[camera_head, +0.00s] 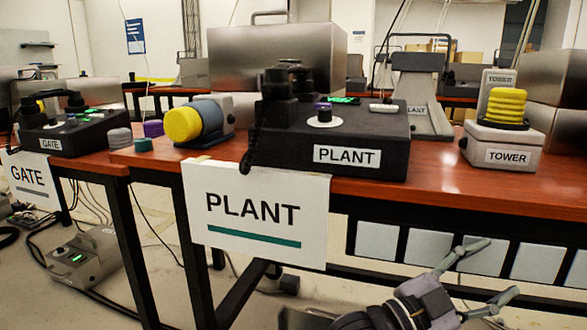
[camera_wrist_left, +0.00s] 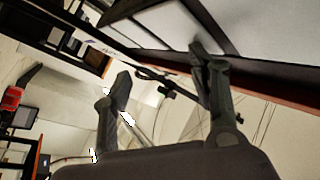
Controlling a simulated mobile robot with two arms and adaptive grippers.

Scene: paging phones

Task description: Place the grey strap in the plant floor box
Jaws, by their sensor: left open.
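My left gripper (camera_head: 500,267) is at the lower right of the head view, below the front edge of the table. Its two fingers are spread, with nothing between them. In the left wrist view its fingers (camera_wrist_left: 160,63) also stand apart and empty. I cannot make out a grey strap in either view. The PLANT sign (camera_head: 254,214) hangs on the table front, below the black PLANT phone (camera_head: 335,135). A grey box with a green display (camera_head: 82,262) stands on the floor at the left; I cannot read a PLANT label on it. My right gripper is not in view.
The red-brown table (camera_head: 450,184) carries a yellow and grey-blue cylinder (camera_head: 192,120) and the TOWER unit (camera_head: 503,145). The GATE phone (camera_head: 75,132) is on the left table. Pale panels (camera_head: 427,247) line the table's underside near my gripper. Cables lie on the floor at left.

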